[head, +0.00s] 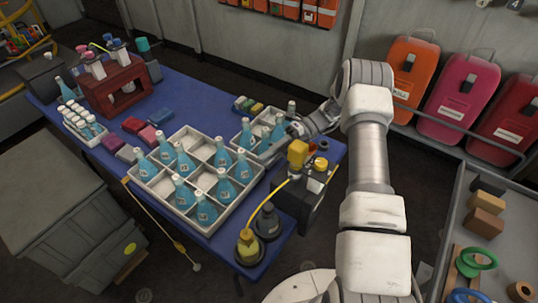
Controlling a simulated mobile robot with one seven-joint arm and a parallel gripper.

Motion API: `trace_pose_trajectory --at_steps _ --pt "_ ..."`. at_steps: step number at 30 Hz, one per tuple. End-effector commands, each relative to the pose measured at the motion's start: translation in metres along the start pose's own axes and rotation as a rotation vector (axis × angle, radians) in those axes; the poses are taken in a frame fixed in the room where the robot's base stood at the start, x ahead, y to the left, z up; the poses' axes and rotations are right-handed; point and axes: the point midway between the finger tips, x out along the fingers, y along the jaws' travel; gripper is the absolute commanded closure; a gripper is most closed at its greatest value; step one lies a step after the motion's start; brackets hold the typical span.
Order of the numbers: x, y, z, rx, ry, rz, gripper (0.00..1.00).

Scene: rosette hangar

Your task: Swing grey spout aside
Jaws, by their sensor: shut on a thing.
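My gripper (290,132) is at the right end of the blue table, low beside the small bottle crate and just behind the yellow-topped dark unit (298,153). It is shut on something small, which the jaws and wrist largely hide. A light grey piece at the jaws appears to be the grey spout, but its outline and its joint are too small to make out. I cannot tell how far it is turned.
A large white crate (152,192) of blue bottles stands left of the gripper, and a smaller crate (239,141) is close beside it. Coloured canisters (463,92) line the right wall.

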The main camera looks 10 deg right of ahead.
Motion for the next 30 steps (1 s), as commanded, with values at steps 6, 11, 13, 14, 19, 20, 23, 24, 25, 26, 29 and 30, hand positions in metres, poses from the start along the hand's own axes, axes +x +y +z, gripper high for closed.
trace_pose_trajectory --at_steps 6,11,13,14,19,20,23,24,25,26,29,30 --pt "0.000 0.001 0.000 -0.001 0.001 0.001 0.75" --pt "0.000 0.000 0.000 0.000 0.001 0.001 0.59" --pt "0.000 0.000 0.000 0.000 0.001 0.001 0.59" --pt "0.000 0.000 0.000 0.000 0.001 0.001 0.59" --pt "-0.002 0.000 0.000 0.000 0.000 0.001 0.59" --pt "-0.004 0.000 0.000 0.000 0.000 0.001 0.59" --pt "-0.015 -0.001 0.000 -0.001 -0.002 -0.001 0.59" --pt "-0.021 -0.001 0.000 -0.001 -0.003 0.000 0.59" --pt "-0.026 -0.002 0.000 0.000 -0.003 -0.001 0.59" --pt "-0.032 -0.002 0.000 0.000 -0.003 -0.001 0.59" --pt "-0.050 -0.002 0.001 -0.002 -0.003 0.000 0.59" --pt "-0.058 -0.002 0.001 -0.002 -0.003 -0.001 0.59"
